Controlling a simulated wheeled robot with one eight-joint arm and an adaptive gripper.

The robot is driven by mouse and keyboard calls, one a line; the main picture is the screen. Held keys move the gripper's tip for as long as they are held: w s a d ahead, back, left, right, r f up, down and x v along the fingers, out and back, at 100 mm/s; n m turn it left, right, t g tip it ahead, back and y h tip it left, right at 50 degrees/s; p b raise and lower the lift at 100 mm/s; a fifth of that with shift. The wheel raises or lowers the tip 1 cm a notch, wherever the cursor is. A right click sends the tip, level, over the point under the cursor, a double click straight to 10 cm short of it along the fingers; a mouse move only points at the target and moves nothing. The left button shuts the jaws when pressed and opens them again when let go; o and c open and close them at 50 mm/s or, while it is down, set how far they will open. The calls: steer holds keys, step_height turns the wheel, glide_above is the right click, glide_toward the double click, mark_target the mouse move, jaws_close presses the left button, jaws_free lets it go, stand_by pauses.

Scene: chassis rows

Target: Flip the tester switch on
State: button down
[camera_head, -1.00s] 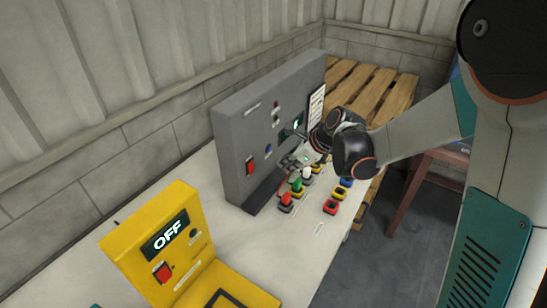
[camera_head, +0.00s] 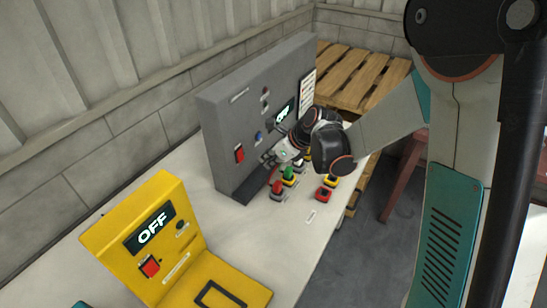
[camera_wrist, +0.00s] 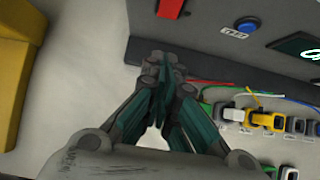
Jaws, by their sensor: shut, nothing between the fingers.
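A grey upright panel (camera_head: 221,130) stands on the bench. Its front has a red switch (camera_head: 239,153), a blue button (camera_head: 258,137) and a dark display (camera_head: 284,111) partly covered by my arm.
Coloured wires run beside the gripper in the wrist view. A wooden pallet (camera_head: 355,75) lies behind the panel. The bench between the two testers is mostly clear.

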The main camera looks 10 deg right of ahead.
mark_target(240, 155)
steer(key=w+a+f+b, duration=0.1)
steer(key=w+a+f, duration=0.2)
steer(key=w+a, duration=0.1)
steer(key=shift+a+f+b, duration=0.4)
steer(key=shift+a, duration=0.2)
steer(key=shift+w+a+f, duration=0.2)
steer(key=shift+w+a, duration=0.05)
steer(key=shift+r, duration=0.1)
